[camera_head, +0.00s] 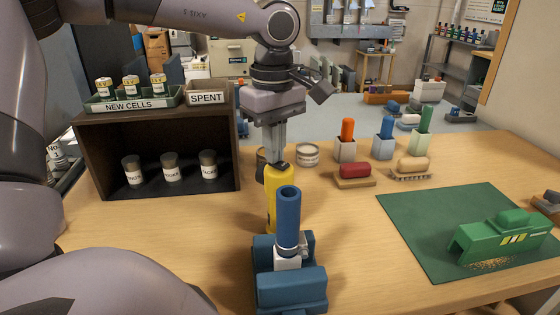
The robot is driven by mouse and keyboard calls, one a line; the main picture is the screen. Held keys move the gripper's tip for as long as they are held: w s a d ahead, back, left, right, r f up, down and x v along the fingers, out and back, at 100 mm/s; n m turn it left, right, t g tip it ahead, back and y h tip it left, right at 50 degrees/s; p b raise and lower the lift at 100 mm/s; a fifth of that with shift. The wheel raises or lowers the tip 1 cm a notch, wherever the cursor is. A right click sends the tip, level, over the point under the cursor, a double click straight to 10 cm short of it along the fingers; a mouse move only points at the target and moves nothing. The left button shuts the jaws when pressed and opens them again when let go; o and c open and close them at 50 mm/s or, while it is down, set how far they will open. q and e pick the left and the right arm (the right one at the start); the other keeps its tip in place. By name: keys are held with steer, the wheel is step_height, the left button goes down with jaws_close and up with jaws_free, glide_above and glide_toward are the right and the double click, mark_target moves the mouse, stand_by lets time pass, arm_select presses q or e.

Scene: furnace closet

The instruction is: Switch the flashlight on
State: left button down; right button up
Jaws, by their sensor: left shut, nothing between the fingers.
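A yellow cylinder (284,184), which looks like the flashlight, stands upright on the wooden table in the middle of the head view. Its top end is dark, and its lower part is partly hidden behind a blue stand. My left gripper (278,161) points straight down over it, with its shut, empty fingers at the dark top. I cannot tell whether they touch it. No light shows from the cylinder. My right gripper is not in view.
A blue stand (290,287) with an upright blue tube (288,215) is close in front. A dark shelf box (158,127) with jars is at left. A green mat (431,218) bearing a green block (507,236) is at right. Brushes and colored handles stand behind.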

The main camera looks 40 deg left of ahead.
arm_select(q)
steer(key=shift+r+p, duration=2.7)
steer(key=shift+r, duration=0.75)
steer(key=shift+f, duration=0.1)
